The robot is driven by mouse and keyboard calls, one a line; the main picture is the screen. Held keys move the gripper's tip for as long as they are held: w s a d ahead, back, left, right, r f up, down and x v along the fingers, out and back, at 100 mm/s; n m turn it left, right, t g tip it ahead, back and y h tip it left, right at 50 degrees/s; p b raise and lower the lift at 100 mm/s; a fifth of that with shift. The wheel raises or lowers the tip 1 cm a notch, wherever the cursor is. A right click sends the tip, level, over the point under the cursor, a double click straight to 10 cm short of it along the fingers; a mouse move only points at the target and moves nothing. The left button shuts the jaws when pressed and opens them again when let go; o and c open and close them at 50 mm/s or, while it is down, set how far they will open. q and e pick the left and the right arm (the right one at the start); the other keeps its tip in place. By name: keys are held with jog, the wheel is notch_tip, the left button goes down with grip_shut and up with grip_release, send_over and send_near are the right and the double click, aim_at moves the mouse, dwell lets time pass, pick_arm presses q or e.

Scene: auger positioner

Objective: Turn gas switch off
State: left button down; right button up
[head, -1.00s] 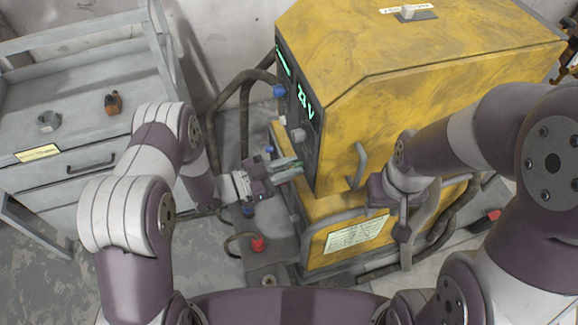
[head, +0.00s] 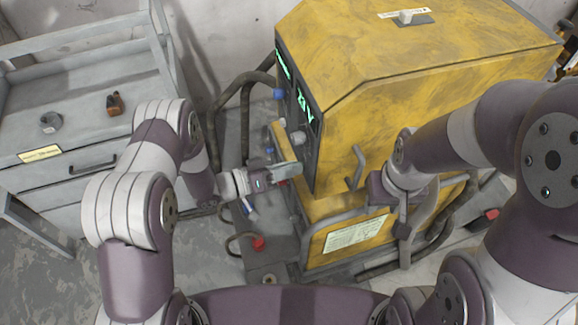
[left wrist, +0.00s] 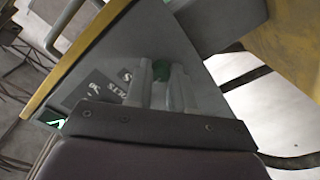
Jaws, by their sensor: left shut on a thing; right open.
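The yellow machine (head: 430,80) stands at the centre right, with a dark front panel (head: 301,118) that has lit green displays. My left gripper (head: 286,170) is at the lower part of this panel. My right gripper (head: 403,225) is open and empty in front of the machine's yellow side.
A grey cart (head: 70,110) at the left carries a metal nut-like part (head: 50,122) and a small brown object (head: 115,103). Dark hoses (head: 243,105) loop beside the panel. A white switch (head: 407,17) sits on the machine's top. A red fitting (head: 258,243) lies low in front.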

pick_arm(q)
jog(key=shift+r+n+g+p, duration=0.1)
jog(key=shift+n+g+p, duration=0.4)
jog(key=shift+n, duration=3.1)
jog(key=c, duration=1)
grip_release()
jog(key=shift+a, duration=0.1)
jog(key=shift+b+v, duration=1.3)
jog(key=shift+v, duration=5)
